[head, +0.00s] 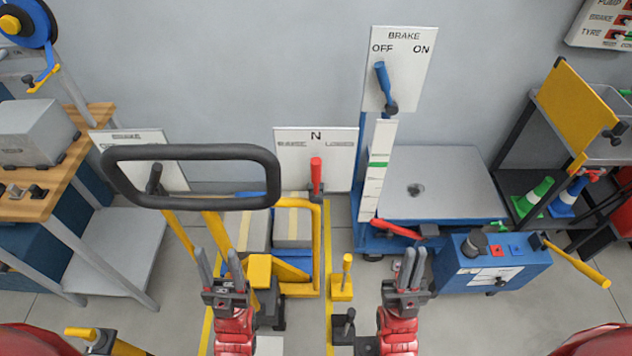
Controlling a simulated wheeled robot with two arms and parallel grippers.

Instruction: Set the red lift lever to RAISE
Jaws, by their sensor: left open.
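The red lift lever (316,174) stands upright in front of a white sign (290,150), below its letter N. The sign's blurred side words look like RAISE on the left and LOWER on the right. My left gripper (217,262) is open and empty, below and to the left of the lever. My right gripper (414,262) has its fingers close together with nothing seen between them, below and to the right of the lever. Both grippers are well apart from the lever.
A black loop handle (190,148) on yellow posts rises at left, partly covering another sign. A BRAKE board (403,50) has a blue lever (383,80) at OFF. A blue lift table (440,185) with a red handle (395,229) stands right. A yellow pedal (343,290) is between my grippers.

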